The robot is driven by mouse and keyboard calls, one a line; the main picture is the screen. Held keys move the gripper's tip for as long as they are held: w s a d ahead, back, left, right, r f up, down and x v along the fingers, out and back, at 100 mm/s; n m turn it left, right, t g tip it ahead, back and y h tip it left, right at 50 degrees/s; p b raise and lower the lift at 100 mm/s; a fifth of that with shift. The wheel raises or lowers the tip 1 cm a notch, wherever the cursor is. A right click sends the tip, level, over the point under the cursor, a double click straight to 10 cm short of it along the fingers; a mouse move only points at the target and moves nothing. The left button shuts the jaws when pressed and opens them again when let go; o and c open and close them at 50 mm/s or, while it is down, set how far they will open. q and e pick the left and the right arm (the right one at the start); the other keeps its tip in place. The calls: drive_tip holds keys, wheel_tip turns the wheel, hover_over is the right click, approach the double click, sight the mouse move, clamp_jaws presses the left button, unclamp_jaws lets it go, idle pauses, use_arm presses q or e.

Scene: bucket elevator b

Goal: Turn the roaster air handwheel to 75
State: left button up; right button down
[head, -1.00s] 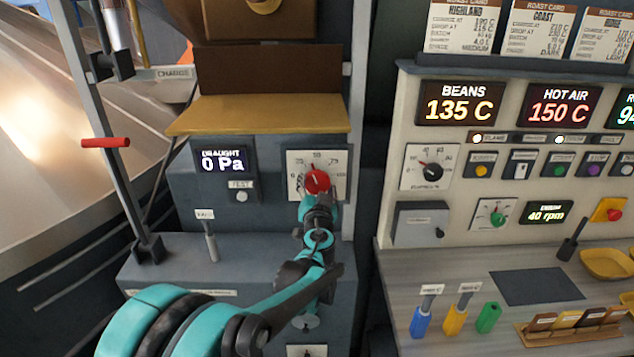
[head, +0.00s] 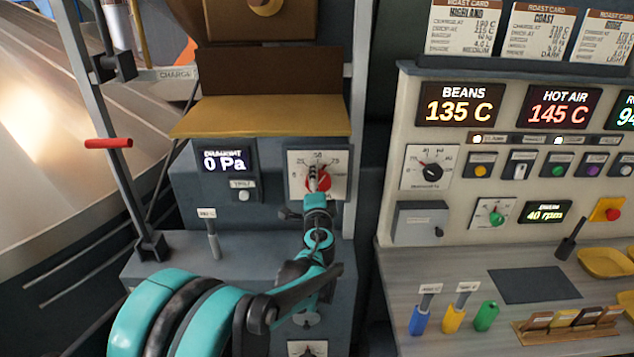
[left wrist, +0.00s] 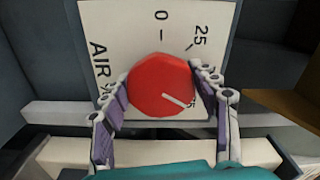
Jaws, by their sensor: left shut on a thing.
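The red roaster air handwheel (head: 325,183) sits on a white dial plate (head: 297,190) on the grey panel; 50 is at the top of the scale and 75 at the upper right. My left gripper (head: 314,184) is in front of the wheel and partly covers it. In the left wrist view the gripper's two fingers (left wrist: 163,82) are shut on opposite sides of the red wheel (left wrist: 155,80). That view shows the plate turned, with 0 at the top and 25 at upper right. The wheel's white mark points to lower right, beyond 25; the numeral there is mostly hidden.
The draught display (head: 224,160) left of the dial reads 0 Pa. The hot air display (head: 566,106) reads 145 C, and the beans display (head: 459,105) 135 C. A yellow ledge (head: 255,117) juts out above the dial. A small lever (head: 212,240) stands to its lower left.

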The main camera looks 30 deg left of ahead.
use_arm(q)
drive_tip(key=shift+m, duration=1.2)
drive_tip(key=o, duration=1.2)
drive_tip(key=shift+s+d, duration=0.1)
drive_tip(key=v, duration=1.2)
